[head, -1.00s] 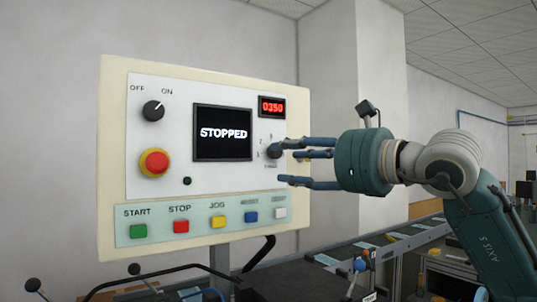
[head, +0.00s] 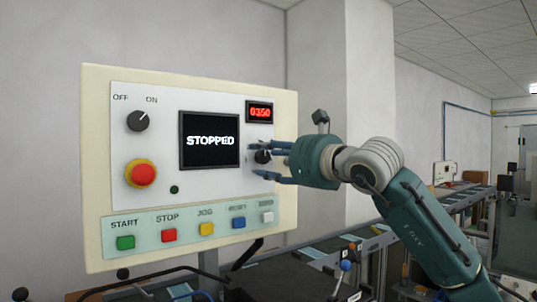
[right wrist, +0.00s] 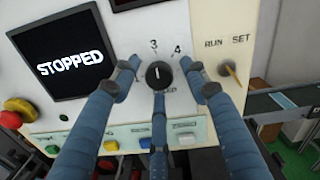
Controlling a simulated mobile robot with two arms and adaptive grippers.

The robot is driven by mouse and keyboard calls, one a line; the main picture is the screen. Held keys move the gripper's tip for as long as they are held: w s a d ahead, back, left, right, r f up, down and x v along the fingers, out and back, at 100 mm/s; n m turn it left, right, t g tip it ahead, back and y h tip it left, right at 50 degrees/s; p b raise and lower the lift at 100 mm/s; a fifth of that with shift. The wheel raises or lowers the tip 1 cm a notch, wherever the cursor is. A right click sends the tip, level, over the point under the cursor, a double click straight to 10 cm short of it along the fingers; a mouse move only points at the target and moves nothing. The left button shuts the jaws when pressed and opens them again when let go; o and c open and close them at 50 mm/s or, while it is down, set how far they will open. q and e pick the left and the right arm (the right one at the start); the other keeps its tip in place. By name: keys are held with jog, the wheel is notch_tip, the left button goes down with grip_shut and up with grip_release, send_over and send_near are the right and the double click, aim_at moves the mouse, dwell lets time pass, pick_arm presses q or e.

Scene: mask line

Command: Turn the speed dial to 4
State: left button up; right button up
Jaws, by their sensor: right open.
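The speed dial is a black round knob (head: 262,156) on the right side of the control panel (head: 160,100). In the right wrist view the dial (right wrist: 159,74) sits below the numbers 3 and 4, with a pale pointer mark roughly upward, near the 3. My right gripper (head: 262,159) is open, its blue fingers spread around the dial. In the right wrist view (right wrist: 160,80) two fingertips lie left and right of the knob and the third lies below it. Contact with the knob cannot be told. My left gripper is not in view.
The screen (head: 209,141) reads STOPPED; a red numeric display (head: 259,111) sits above the dial. A red emergency button (head: 141,173), an OFF/ON knob (head: 138,121) and a row of coloured buttons (head: 206,229) are on the panel. A RUN/SET switch (right wrist: 229,68) lies right of the dial.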

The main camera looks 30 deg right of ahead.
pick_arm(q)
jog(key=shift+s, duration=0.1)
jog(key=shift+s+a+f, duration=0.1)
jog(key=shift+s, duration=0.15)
pick_arm(e)
grip_shut()
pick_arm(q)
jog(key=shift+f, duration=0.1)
pick_arm(e)
jog(key=shift+f, duration=0.1)
jog(key=shift+a+f+m+b, duration=0.1)
jog(key=shift+m+b, duration=0.6)
jog(key=shift+b, duration=0.2)
jog(key=shift+f+m+b, duration=0.1)
jog(key=shift+m+b, duration=0.95)
jog(key=shift+m, duration=0.15)
jog(key=m+b, duration=0.2)
jog(key=m, duration=0.1)
pick_arm(q)
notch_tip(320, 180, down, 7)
jog(key=b, duration=0.1)
pick_arm(e)
jog(key=shift+m, duration=1.7)
jog(key=shift+w, duration=0.1)
